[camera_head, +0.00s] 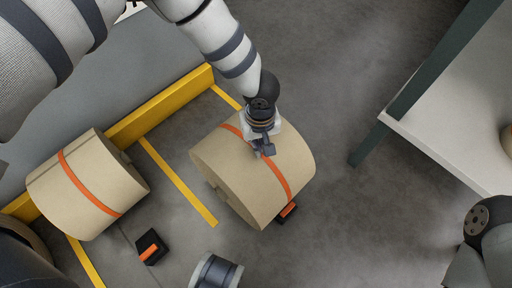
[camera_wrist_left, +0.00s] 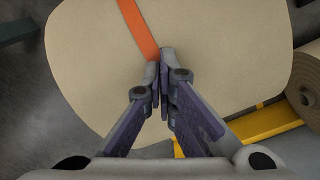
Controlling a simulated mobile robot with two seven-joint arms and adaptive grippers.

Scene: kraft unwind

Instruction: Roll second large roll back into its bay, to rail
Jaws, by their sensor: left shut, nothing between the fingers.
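A large kraft roll (camera_head: 268,182) with an orange band lies on the floor, right of a yellow floor line (camera_head: 180,182) and apart from the yellow rail (camera_head: 160,105). My left gripper (camera_head: 265,152) is shut and empty, with its fingertips at the roll's upper side by the orange band. In the left wrist view, the shut fingertips (camera_wrist_left: 164,52) lie in front of the roll's tan surface (camera_wrist_left: 220,55); I cannot tell whether they touch it. Another large roll (camera_head: 88,185) with an orange band lies by the rail at the left.
A black chock with orange (camera_head: 151,247) lies on the floor between the rolls. Another chock (camera_head: 287,211) sits at the near roll's lower right side. A table (camera_head: 455,115) with a dark frame stands at the right.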

